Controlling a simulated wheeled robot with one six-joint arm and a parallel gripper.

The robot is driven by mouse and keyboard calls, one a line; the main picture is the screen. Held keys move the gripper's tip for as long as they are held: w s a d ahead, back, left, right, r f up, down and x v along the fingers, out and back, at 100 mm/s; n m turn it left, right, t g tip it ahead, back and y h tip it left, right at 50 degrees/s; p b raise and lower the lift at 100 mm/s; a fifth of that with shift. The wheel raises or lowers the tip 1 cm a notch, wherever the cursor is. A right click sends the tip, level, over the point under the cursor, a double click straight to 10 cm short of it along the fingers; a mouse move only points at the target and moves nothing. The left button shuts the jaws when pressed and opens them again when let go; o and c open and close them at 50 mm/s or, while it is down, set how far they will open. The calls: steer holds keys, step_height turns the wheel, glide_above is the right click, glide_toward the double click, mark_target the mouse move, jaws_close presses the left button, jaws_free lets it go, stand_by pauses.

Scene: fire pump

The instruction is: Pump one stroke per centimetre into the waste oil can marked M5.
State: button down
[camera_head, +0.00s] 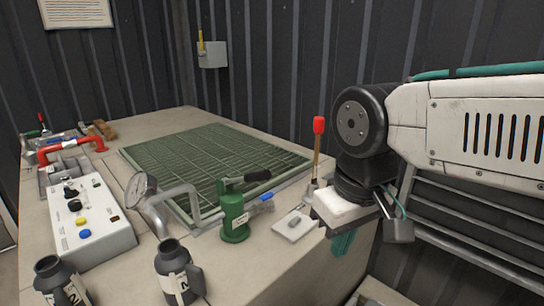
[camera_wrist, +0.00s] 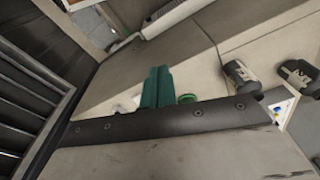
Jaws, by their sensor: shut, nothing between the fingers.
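A green hand pump (camera_head: 236,218) with a white label stands on the bench, its black-gripped lever (camera_head: 257,176) reaching right. My gripper (camera_head: 343,242) hangs at the bench's right edge, right of the pump and apart from it. Its teal fingers are together and empty; they also show in the wrist view (camera_wrist: 157,88), beside a small green round part (camera_wrist: 187,98), perhaps of the pump. Two dark cans with white labels, one at front left (camera_head: 60,280) and one at front middle (camera_head: 175,275), stand on the bench. I cannot read an M5 marking on either.
A gauge (camera_head: 141,188) on a bent grey pipe stands left of the pump. A white control box (camera_head: 87,220) and a red pipe (camera_head: 70,150) are further left. A green grating (camera_head: 215,165) covers the bench's back. A red-tipped lever (camera_head: 318,126) stands near my wrist.

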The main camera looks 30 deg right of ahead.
steer(key=w+r+y, duration=0.1)
steer(key=w+r, duration=0.3)
steer(key=w, duration=0.5)
steer(key=w+d+r+n+t, duration=0.1)
steer(key=w+r, duration=0.4)
steer(key=w, duration=0.5)
steer(key=w+r+n+y, duration=0.1)
steer(key=w+r, duration=0.4)
steer(key=w, duration=0.5)
steer(key=shift+w+d+r+y, duration=0.2)
steer(key=shift+r+y, duration=0.05)
steer(key=shift+y, duration=0.05)
steer(key=shift+f, duration=0.15)
glide_toward(244, 178)
steer(key=shift+d+f, duration=0.25)
steer(key=shift+f, duration=0.35)
steer(key=shift+d+f, duration=0.25)
steer(key=shift+f, duration=0.3)
steer(key=shift+s+f, duration=0.3)
steer(key=shift+f, duration=0.2)
